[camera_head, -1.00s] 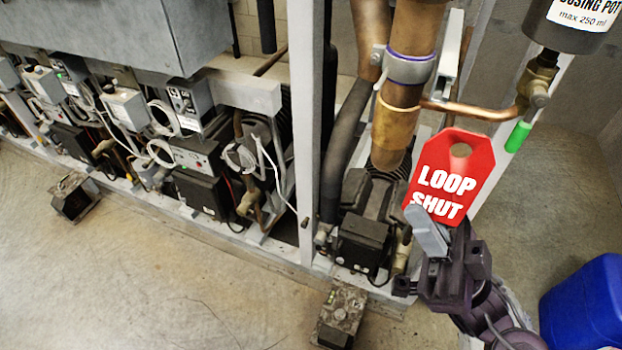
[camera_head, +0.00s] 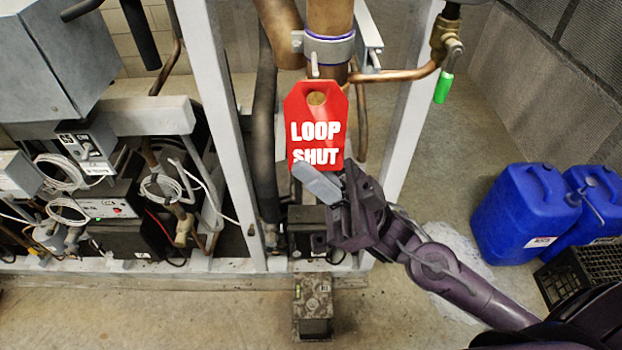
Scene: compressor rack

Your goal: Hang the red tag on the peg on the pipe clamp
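The red tag (camera_head: 301,118), lettered "LOOP SHUT", is upright in front of the copper pipe (camera_head: 330,18). My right gripper (camera_head: 322,178) is shut on its lower edge; one grey finger shows in front and the other is hidden behind the tag. The pipe clamp (camera_head: 332,48), a pale band with a purple lining, is around the pipe just above the tag. A short pale peg (camera_head: 314,66) shows on the front of the clamp. The tag's hole appears just below the peg, apart from it. How far the tag is from the pipe in depth I cannot tell. My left gripper is out of view.
A thin copper branch pipe (camera_head: 395,75) runs right from the main pipe to a valve with a green handle (camera_head: 443,88). A grey rack post (camera_head: 213,100) stands at left. Blue canisters (camera_head: 520,215) and a black crate (camera_head: 580,275) are on the floor at right.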

